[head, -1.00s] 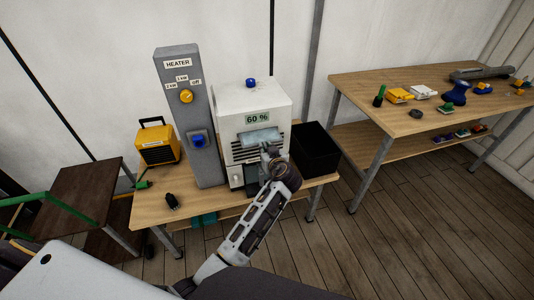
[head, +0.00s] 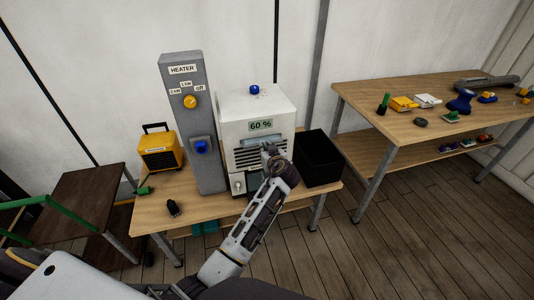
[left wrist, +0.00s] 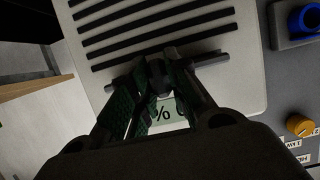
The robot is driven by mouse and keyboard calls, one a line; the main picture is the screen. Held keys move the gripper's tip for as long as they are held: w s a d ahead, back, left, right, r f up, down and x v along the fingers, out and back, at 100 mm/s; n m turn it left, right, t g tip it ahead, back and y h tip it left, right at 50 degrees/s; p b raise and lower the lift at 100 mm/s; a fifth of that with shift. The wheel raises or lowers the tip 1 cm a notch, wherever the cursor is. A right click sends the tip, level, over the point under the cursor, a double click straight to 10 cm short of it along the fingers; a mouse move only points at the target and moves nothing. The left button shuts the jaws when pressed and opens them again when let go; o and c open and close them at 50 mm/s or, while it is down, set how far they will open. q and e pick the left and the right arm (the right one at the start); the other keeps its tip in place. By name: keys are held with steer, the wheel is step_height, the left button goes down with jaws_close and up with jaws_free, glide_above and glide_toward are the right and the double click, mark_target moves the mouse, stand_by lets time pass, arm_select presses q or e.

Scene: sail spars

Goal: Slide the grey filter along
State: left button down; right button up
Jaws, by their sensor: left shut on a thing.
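The grey filter (head: 251,143) shows as a thin light-grey strip at the front of the white unit (head: 240,104), under its "60 %" display (head: 261,125). In the left wrist view it is a dark grey bar (left wrist: 207,58) across the white slatted front (left wrist: 235,25). My left gripper (head: 269,150) is at the filter's middle. In the left wrist view its fingers (left wrist: 157,74) are shut on a dark grip at the middle of the bar. The fingers partly cover the filter and display. My right gripper is not in view.
A grey heater post (head: 182,100) with yellow and blue knobs stands left of the unit. A black bin (head: 318,157) stands close on its right. A yellow heater (head: 160,150) and a small black object (head: 173,208) share the table. Another table (head: 440,105) holds several small items.

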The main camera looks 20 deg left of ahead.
mark_target(264, 143)
arm_select(q)
steer(key=shift+w+a+r+b, duration=0.1)
steer(key=shift+w+a+b, duration=0.4)
steer(key=shift+w, duration=0.4)
steer(key=shift+w+a+r+b, duration=0.1)
steer(key=shift+w+a+b, duration=0.15)
steer(key=shift+w+a, duration=0.55)
steer(key=c, duration=1.3)
jaws_free()
steer(key=shift+d+f, duration=0.1)
steer(key=shift+d, duration=0.1)
steer(key=shift+r, duration=5)
steer(key=shift+f, duration=0.1)
